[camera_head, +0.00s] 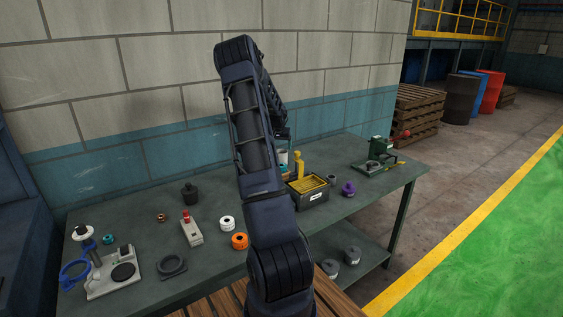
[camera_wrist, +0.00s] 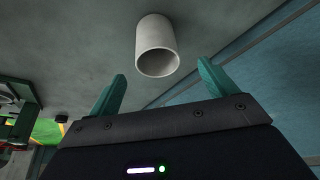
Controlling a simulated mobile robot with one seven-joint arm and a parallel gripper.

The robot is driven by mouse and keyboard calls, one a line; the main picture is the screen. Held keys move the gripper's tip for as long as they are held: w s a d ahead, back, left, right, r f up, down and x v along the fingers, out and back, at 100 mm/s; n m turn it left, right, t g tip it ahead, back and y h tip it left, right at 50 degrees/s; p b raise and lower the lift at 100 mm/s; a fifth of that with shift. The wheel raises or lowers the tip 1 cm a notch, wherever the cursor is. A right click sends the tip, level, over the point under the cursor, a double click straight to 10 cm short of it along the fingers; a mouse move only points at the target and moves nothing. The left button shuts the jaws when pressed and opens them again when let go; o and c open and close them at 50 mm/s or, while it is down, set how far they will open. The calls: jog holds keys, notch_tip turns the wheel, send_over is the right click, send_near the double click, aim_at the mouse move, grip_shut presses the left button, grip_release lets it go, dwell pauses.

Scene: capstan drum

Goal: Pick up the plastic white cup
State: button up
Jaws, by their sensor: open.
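The white cup (camera_wrist: 157,38) is a plain cylinder in the upper middle of the wrist view, with its open round rim facing my gripper. It stands apart from the fingers, just ahead of the gap between them. My gripper (camera_wrist: 161,68) is open and empty, with a teal finger on each side of that gap. In the head view, a small white piece that looks like the cup (camera_head: 283,157) shows beside my arm near the wall. My arm hides much of the area around it.
A black bin with yellow contents (camera_head: 308,190) and a yellow bottle (camera_head: 299,165) stand close to the cup. A purple part (camera_head: 348,188) and a green machine (camera_head: 378,152) are to the right. The wall (camera_wrist: 255,55) runs close by on the wrist view's right.

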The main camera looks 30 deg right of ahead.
aim_at(282, 156)
jog(key=x, duration=0.9)
jog(key=shift+s+d+f, duration=0.1)
jog(key=shift+s+d, duration=0.05)
jog(key=c, duration=1)
